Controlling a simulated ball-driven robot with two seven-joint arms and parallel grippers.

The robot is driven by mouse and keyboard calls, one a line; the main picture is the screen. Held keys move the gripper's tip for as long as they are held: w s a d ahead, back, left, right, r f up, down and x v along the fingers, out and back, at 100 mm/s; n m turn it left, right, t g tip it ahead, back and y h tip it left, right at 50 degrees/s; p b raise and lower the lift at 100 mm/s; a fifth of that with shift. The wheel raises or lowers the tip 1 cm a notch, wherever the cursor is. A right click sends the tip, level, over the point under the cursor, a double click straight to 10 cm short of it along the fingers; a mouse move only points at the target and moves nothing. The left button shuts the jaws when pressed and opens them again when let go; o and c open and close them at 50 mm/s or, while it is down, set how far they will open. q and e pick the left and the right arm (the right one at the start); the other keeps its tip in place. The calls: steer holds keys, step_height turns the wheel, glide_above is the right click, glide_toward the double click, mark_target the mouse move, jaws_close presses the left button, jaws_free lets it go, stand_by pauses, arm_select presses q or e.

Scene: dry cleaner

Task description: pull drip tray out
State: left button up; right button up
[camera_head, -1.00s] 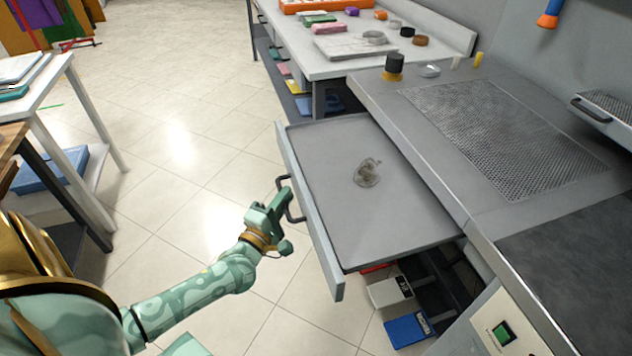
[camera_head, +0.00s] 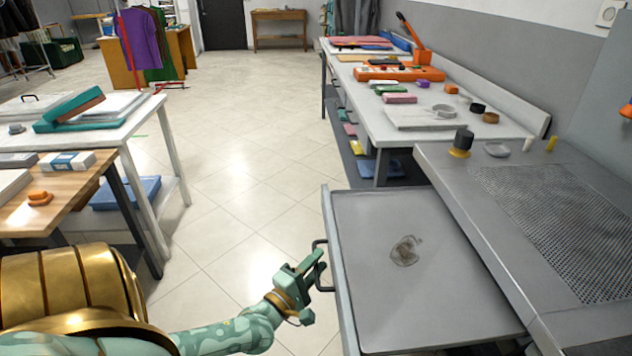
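The drip tray (camera_head: 455,310) is a flat grey drawer that stands out from the left side of the grey metal counter. A small brownish stain or puddle (camera_head: 405,251) lies on its surface. Its front panel carries a dark bar handle (camera_head: 318,262). My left gripper (camera_head: 312,268) is at this handle, with its green fingers touching or around it. The fingers overlap the handle, so I cannot tell if they are closed on it. My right gripper is out of view.
The grey counter (camera_head: 450,185) with a perforated plate (camera_head: 560,225) is at the right. A white table (camera_head: 150,112) and a wooden table (camera_head: 85,190) stand at the left. Tiled floor (camera_head: 235,190) between them is clear. A long white workbench (camera_head: 470,75) runs behind.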

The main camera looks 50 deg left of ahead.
arm_select(q)
steer(key=s+d+f+p, duration=0.2)
steer(key=s, duration=1.4)
